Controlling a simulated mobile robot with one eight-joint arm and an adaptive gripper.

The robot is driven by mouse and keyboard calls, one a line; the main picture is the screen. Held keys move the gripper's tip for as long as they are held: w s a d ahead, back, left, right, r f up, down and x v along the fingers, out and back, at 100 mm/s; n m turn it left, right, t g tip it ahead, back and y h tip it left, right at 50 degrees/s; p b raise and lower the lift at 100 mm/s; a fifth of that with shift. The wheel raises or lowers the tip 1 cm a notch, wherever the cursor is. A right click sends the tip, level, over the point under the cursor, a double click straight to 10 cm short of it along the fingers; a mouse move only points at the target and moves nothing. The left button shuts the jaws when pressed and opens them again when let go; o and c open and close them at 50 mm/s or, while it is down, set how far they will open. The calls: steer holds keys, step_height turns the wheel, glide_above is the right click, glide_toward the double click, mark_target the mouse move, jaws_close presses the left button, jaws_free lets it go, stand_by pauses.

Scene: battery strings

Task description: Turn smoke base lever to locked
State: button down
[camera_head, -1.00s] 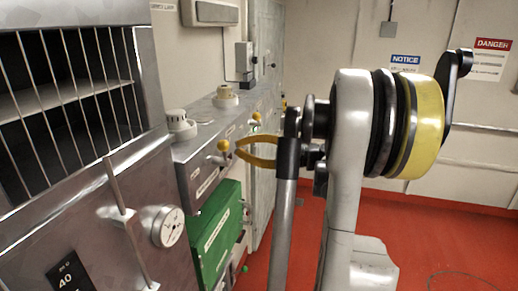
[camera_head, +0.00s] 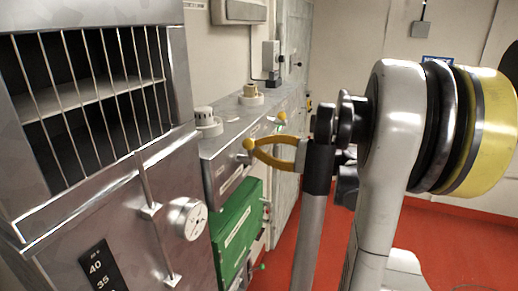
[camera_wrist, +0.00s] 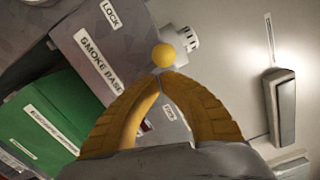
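The smoke base lever ends in a yellow ball knob (camera_head: 248,144) on the front of a grey metal box (camera_head: 222,146). In the wrist view the knob (camera_wrist: 164,56) lies straight ahead of my fingertips, beside the "SMOKE BASE" label (camera_wrist: 97,60) and near a "LOCK" label (camera_wrist: 110,13). My gripper (camera_head: 255,147) has yellow curved fingers that come together at the knob. In the wrist view its tips (camera_wrist: 160,74) nearly meet right behind the ball, seemingly on the short stem, which they mostly hide. A white smoke detector (camera_head: 207,122) sits on the box top.
A second yellow knob (camera_head: 282,118) and a second detector (camera_head: 251,95) are farther along. A green panel (camera_head: 238,230) hangs below the box. At the left, a barred metal cabinet (camera_head: 95,110) carries a dial (camera_head: 188,218) and a rod handle (camera_head: 150,205). Red floor is open behind my arm.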

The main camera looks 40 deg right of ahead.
steer(key=shift+s+a+r+n+b, duration=0.1)
steer(key=shift+a+n+b, duration=0.1)
steer(key=shift+n, duration=0.45)
steer(key=shift+s+a+n+b, duration=0.1)
steer(key=shift+a+n+b, duration=0.1)
steer(key=shift+n, duration=0.45)
steer(key=shift+s+a+n, duration=0.1)
steer(key=shift+a+n, duration=0.2)
steer(key=shift+n, duration=0.6)
steer(key=shift+s+a+b, duration=0.1)
steer(key=shift+a+b, duration=0.1)
steer(key=shift+b, duration=0.15)
stand_by(1.4)
